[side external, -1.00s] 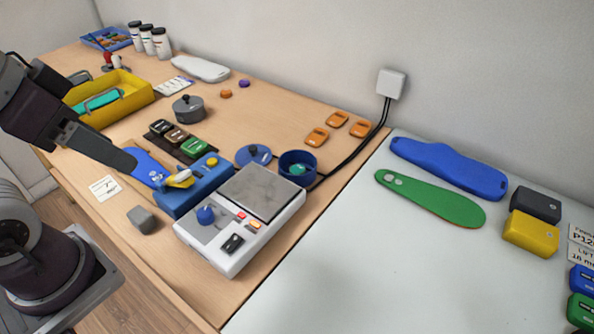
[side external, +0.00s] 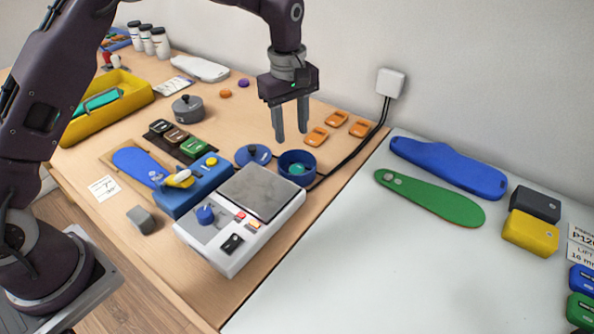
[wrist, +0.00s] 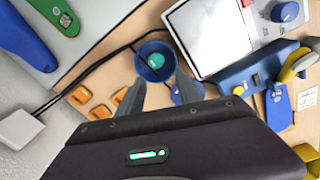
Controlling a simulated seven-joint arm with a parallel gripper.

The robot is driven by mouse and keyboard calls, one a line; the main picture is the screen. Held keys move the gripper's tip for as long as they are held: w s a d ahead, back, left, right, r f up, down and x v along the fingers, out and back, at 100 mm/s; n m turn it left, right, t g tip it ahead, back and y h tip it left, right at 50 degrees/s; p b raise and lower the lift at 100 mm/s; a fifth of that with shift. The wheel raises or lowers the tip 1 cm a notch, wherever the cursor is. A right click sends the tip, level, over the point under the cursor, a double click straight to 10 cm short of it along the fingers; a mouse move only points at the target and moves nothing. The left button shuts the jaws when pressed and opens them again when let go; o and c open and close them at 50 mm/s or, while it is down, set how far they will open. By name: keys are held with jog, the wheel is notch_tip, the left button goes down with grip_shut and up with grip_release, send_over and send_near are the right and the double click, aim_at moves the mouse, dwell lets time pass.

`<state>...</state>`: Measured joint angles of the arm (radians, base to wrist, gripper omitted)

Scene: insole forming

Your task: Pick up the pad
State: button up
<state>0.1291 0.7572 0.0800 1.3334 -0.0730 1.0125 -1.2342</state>
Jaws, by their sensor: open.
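A round teal piece (side external: 297,169), which may be the pad, lies inside a round dark blue cup (side external: 300,182). In the wrist view the teal piece (wrist: 156,61) shows in the blue cup (wrist: 143,47), just ahead of the fingertips. My gripper (side external: 291,134) points down with its fingers apart and empty, above the bench near the cup. In the wrist view my gripper (wrist: 160,77) has clear space between its fingers. A blue lid with a knob (side external: 253,154) lies left of the cup. Nothing in view is labelled clearly as the pad.
Several orange pieces (side external: 316,137) lie behind the cup, beside a black cable. A white device with a grey plate (side external: 262,192) stands in front. A blue block with a yellow clamp (side external: 197,189) is left. Blue (side external: 450,168) and green (side external: 430,198) insoles lie right.

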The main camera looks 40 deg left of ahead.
jog(key=n, duration=0.1)
send_over(297, 169)
notch_tip(297, 169, down, 5)
jog(key=shift+w+r, duration=0.15)
notch_tip(297, 169, down, 7)
jog(key=shift+r, duration=0.1)
grip_shut()
